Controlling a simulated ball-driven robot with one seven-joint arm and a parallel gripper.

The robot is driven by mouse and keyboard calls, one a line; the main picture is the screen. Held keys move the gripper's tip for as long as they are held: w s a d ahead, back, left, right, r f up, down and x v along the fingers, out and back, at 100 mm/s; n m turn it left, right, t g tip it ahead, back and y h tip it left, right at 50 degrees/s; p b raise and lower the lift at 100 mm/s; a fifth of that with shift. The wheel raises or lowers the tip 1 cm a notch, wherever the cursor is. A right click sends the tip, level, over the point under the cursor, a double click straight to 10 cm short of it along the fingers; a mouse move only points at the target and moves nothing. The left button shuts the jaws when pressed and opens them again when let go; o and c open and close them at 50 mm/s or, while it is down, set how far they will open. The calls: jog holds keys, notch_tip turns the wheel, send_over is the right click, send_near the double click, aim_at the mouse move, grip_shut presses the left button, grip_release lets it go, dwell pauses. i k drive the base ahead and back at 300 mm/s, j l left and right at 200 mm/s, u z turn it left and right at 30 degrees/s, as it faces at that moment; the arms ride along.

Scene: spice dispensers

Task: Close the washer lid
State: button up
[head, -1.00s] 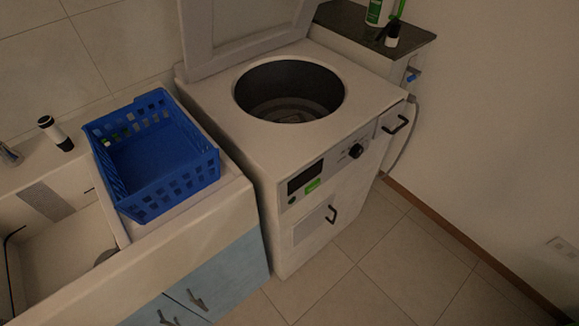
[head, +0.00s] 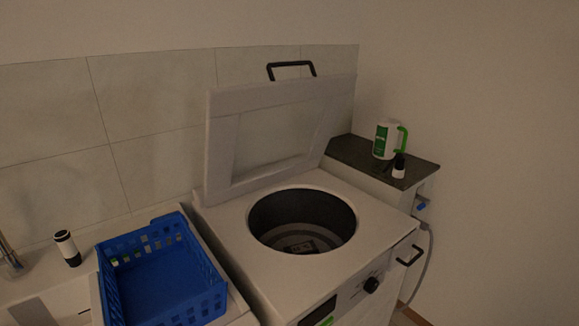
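The washer (head: 235,228) is a white top-loader in the middle of the head view. Its lid (head: 222,150) stands raised at the back, leaning toward the wall, with a pale framed panel. A black handle (head: 291,66) sits on the lid's top edge. The round drum opening (head: 302,222) is uncovered and dark, with a grey disc visible at the bottom. My gripper is not in view.
A blue basket (head: 160,285) stands left of the washer on the sink counter. A small black-and-white bottle (head: 67,248) is at the far left. A dark shelf (head: 352,150) at right holds a green-and-white jug (head: 384,141) and a small container (head: 399,166).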

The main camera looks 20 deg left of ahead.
aim_at(224, 105)
jog(key=i+l+u, duration=0.1)
jog(key=u, duration=0.7)
